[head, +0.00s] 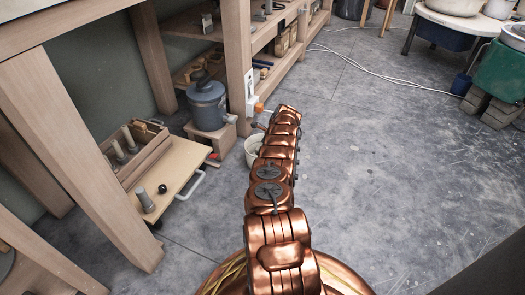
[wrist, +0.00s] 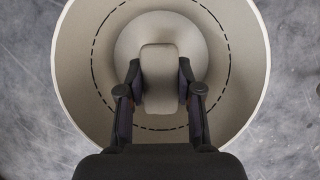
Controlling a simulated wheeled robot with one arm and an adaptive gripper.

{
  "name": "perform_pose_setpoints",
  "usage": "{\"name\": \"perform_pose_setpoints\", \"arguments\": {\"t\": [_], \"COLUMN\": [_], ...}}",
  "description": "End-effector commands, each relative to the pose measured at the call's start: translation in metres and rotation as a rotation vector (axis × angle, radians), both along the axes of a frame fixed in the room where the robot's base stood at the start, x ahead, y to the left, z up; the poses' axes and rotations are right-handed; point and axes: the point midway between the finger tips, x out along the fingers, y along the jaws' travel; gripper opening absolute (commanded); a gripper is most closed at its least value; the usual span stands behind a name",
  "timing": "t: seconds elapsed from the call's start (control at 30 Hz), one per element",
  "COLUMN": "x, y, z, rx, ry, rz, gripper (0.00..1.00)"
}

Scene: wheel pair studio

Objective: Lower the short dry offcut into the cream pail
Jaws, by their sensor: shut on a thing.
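The cream pail (wrist: 75,60) fills most of the wrist view, seen from above with its mouth open. A dashed dark line runs around its inside, and a paler round area shows deeper in. In the head view the pail (head: 252,146) stands on the floor, partly hidden behind my arm. My gripper (wrist: 159,82) is shut on the short offcut (wrist: 159,68), a beige slab with rounded corners. The offcut appears within the pail's mouth in the wrist view; its height above the bottom cannot be told. My gripper is hidden in the head view.
A grey lidded pot (head: 206,104) stands on a wooden block left of the pail. A low board (head: 175,183) with a white handle and a wooden tray (head: 130,158) are nearer left. A workbench post (head: 238,70) rises close behind. The floor (head: 390,170) to the right is clear.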

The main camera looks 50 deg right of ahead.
Motion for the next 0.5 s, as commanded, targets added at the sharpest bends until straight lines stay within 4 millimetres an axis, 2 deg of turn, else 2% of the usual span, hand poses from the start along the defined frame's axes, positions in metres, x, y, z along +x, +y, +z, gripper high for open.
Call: {"name": "perform_pose_setpoints", "arguments": {"t": [0.03,0.07,0.3,0.5], "x": [0.0001,0.0002,0.0002,0.0001], "y": [-0.0001,-0.0002,-0.0001,-0.0001], "z": [0.0003,0.0003,0.0002,0.0001], "rx": [0.000,-0.001,0.000,0.000], "ry": [0.000,0.000,0.000,0.000], "rz": [0.000,0.000,0.000,0.000], "gripper": [0.00,0.38,0.63,0.64]}}
